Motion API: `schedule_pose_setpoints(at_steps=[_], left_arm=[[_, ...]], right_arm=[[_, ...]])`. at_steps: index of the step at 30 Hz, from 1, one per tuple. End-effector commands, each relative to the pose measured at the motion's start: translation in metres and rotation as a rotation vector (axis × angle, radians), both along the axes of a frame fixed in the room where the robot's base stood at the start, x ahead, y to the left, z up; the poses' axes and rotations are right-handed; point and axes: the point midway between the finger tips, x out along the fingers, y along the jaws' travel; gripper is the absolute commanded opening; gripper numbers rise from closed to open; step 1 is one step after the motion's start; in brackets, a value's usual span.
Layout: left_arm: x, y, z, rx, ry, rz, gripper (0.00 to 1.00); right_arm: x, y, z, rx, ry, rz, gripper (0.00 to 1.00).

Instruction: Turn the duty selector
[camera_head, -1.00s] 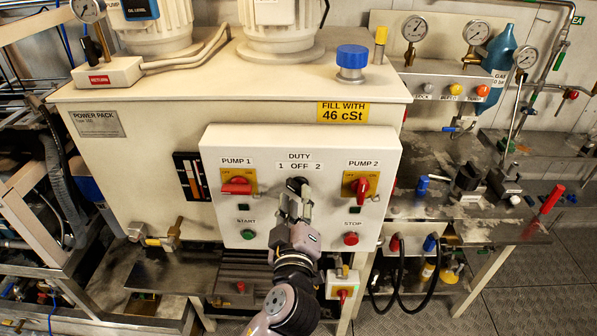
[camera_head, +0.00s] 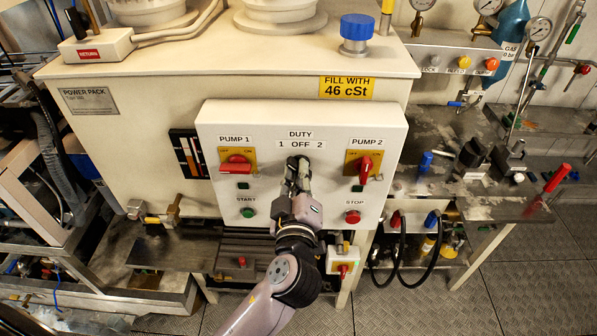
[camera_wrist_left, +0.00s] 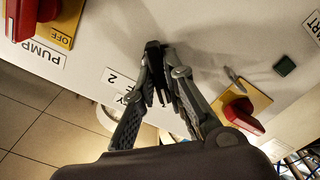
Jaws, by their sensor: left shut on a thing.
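The duty selector (camera_head: 298,161) is a small black knob under the DUTY label, between 1, OFF and 2, on the white control panel (camera_head: 215,125). My left gripper (camera_head: 297,173) reaches up from below and is shut on the selector, covering most of it. In the left wrist view the gripper's grey fingers (camera_wrist_left: 158,72) close around the black knob (camera_wrist_left: 154,50). Which mark the selector points to cannot be told. My right gripper is not in view.
The red PUMP 1 switch (camera_head: 236,165) and red PUMP 2 switch (camera_head: 366,167) flank the selector. The green START button (camera_head: 248,212) and red STOP button (camera_head: 353,216) are below them. A bench with gauges and valves stands at the right.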

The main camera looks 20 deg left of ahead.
Motion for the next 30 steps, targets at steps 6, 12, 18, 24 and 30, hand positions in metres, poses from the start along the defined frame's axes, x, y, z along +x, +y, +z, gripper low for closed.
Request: schedule_pose_setpoints(at_steps=[6, 12, 18, 24, 30], left_arm=[[0.0, 0.0, 0.0, 0.0, 0.001, 0.001, 0.0], [0.0, 0.0, -0.001, 0.002, 0.002, 0.001, 0.0], [0.0, 0.0, -0.001, 0.032, 0.011, 0.002, 0.0], [0.0, 0.001, -0.001, 0.131, 0.037, 0.004, 0.0], [0.0, 0.0, -0.001, 0.292, 0.085, 0.004, 0.0]], right_arm=[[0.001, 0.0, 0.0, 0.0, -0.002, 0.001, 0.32], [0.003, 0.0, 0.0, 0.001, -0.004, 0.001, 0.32], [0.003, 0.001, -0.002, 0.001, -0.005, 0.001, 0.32], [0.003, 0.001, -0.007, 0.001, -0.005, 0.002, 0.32], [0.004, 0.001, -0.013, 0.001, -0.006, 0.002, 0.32]])
